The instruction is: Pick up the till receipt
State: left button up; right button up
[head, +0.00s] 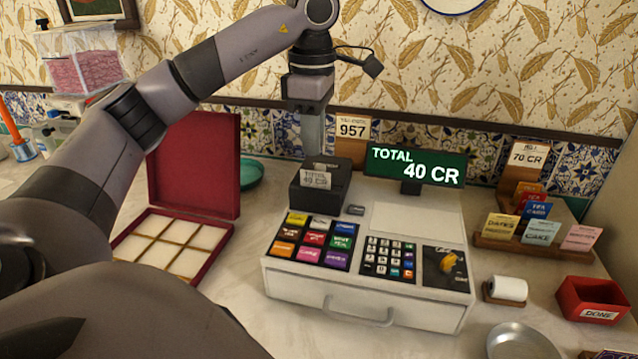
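The till receipt (316,180) is a small white slip printed "TOTAL 40 CR". It shows at the front of the black printer box (331,198) on the back left of the till. My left gripper (313,135) points down just above and behind the printer box, over the receipt in the picture. Its lower finger part looks like one grey plate, so the gap between the fingers does not show. The receipt stands apart from the visible finger part. My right gripper is not in view.
The white till (371,290) has coloured keys and a "TOTAL 40 CR" display (415,167). An open red box (195,165) stands left of it. A card rack (540,247), paper roll (508,289), red "DONE" tray (592,299) and metal dish (520,342) are at right.

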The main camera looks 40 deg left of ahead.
pick_arm(q)
notch_tip(320, 180, down, 6)
jog(key=shift+w+r, duration=0.15)
grip_shut()
jog(key=shift+d+r, duration=0.1)
dwell(0.3)
jog(key=shift+w+r, duration=0.1)
jog(key=shift+r, duration=0.5)
notch_tip(320, 180, up, 5)
jog(key=shift+f+p, duration=0.1)
jog(key=shift+p, duration=0.2)
notch_tip(320, 180, up, 9)
jog(key=p, duration=0.5)
notch_tip(320, 180, up, 10)
send_over(316, 171)
jog(key=shift+f, duration=0.1)
